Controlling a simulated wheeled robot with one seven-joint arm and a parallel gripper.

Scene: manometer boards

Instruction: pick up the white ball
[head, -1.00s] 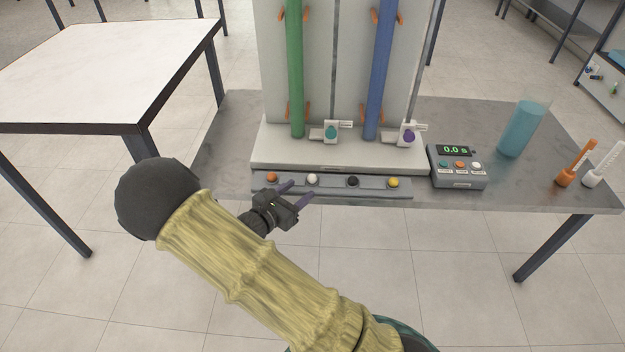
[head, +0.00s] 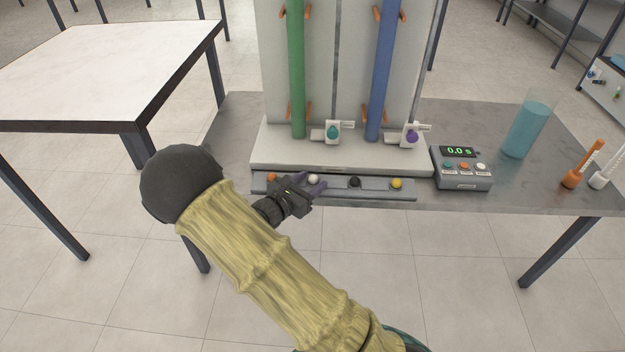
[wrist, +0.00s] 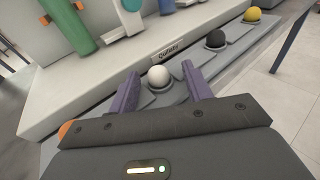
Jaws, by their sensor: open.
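The white ball (head: 314,179) sits on the grey tray (head: 335,190) at the front edge of the grey table, second from the left. In the wrist view the white ball (wrist: 158,76) shows ahead, in line with the gap between my two purple fingers. My gripper (head: 313,185) is open and empty, its fingertips close to the ball on either side of it. In the wrist view my gripper (wrist: 160,85) has a finger at the left and right of the ball. I cannot tell whether either finger touches it.
On the same tray are an orange ball (head: 272,177), a black ball (head: 355,181) and a yellow ball (head: 396,183). Behind stands the manometer board (head: 345,60) on its pale base (head: 280,153). A timer box (head: 462,168) and a blue beaker (head: 527,130) stand to the right.

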